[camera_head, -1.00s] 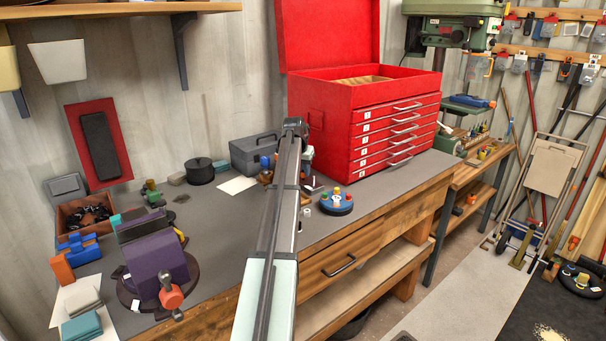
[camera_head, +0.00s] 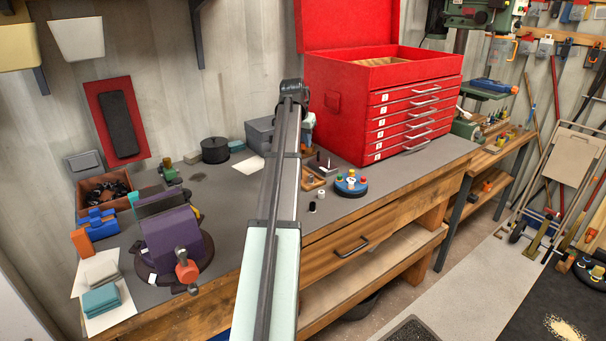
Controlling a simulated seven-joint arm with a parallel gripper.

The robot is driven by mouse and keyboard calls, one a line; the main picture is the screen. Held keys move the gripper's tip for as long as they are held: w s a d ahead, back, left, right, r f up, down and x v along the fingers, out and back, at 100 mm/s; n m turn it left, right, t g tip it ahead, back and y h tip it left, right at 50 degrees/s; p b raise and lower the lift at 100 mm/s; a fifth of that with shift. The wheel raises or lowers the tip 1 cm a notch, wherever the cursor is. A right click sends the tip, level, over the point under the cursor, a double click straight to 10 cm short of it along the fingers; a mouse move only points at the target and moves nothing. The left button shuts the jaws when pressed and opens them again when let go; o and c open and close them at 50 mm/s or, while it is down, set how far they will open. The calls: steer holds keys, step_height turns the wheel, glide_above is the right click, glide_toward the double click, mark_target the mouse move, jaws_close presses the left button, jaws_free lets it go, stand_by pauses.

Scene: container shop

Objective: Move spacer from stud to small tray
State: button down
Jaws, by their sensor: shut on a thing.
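My arm crosses the middle of the picture, and its far end covers part of the bench. My gripper is hidden behind it, so its jaws and anything in them do not show. A small brown wooden tray (camera_head: 314,183) lies on the bench just right of my arm, partly covered. Thin dark upright pegs (camera_head: 328,165) stand behind it; I cannot tell which is the stud. A small white cylinder (camera_head: 320,195) and a small black cylinder (camera_head: 312,207) stand in front of the tray. I cannot tell whether either is a spacer.
A blue round base with coloured knobs (camera_head: 350,185) sits right of the tray. A red tool chest (camera_head: 340,112) stands behind. A grey box (camera_head: 260,133) is left of my arm. A purple vise-like block (camera_head: 172,240) stands at the front left. Grey bench top (camera_head: 235,215) between is clear.

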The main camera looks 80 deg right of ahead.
glide_above(303, 175)
steer(key=a, duration=0.1)
steer(key=f, duration=0.5)
steer(key=shift+w+a+f, duration=0.15)
steer(key=shift+a+f, duration=0.05)
steer(key=shift+f, duration=2.4)
steer(key=c, duration=1)
jaws_free()
steer(key=shift+f, duration=0.1)
steer(key=v, duration=1.2)
